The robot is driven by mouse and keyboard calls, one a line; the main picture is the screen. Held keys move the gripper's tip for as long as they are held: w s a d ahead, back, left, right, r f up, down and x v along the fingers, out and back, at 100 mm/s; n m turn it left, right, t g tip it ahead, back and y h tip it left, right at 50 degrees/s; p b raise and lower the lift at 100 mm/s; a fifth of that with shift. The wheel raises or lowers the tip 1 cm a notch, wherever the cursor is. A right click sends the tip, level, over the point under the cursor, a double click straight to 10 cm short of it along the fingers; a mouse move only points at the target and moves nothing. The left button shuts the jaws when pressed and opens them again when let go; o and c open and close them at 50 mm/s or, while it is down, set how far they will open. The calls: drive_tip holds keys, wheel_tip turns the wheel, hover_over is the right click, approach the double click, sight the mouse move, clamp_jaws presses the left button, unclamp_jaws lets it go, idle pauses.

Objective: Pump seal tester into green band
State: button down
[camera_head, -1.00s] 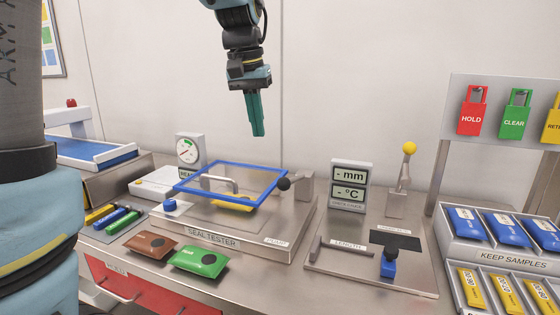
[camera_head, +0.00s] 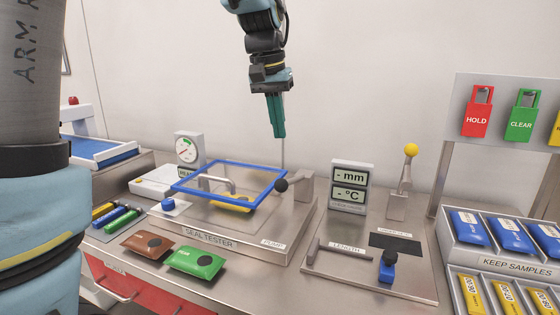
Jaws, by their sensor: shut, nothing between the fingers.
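The seal tester (camera_head: 222,248) is a steel box on the bench with a blue-framed clear lid (camera_head: 283,186) and a metal handle on it. A yellow packet (camera_head: 232,206) shows under the lid. A black ball knob (camera_head: 281,186) sits at the lid's right corner, near the PUMP label (camera_head: 273,244). The dial gauge (camera_head: 187,149) stands behind to the left, with a green band and a red needle; the exact reading is too small to tell. My gripper (camera_head: 279,136) is shut and empty, pointing down in the air above and behind the knob, apart from everything.
A brown pouch (camera_head: 136,246) and a green pouch (camera_head: 185,261) lie in front of the tester. Sample trays (camera_head: 505,262) stand far right.

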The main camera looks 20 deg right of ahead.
drive_tip(key=shift+s+a+f+p, duration=0.1)
drive_tip(key=shift+s+f+p, duration=0.2)
drive_tip(key=shift+f, duration=1.1)
drive_tip(key=shift+s+d+f+p, duration=0.15)
drive_tip(key=shift+f+p, duration=0.3)
drive_tip(key=shift+f, duration=0.95)
drive_tip(key=shift+s+a+f+p, duration=0.15)
drive_tip(key=shift+s+f+p, duration=0.15)
drive_tip(key=shift+f, duration=1.1)
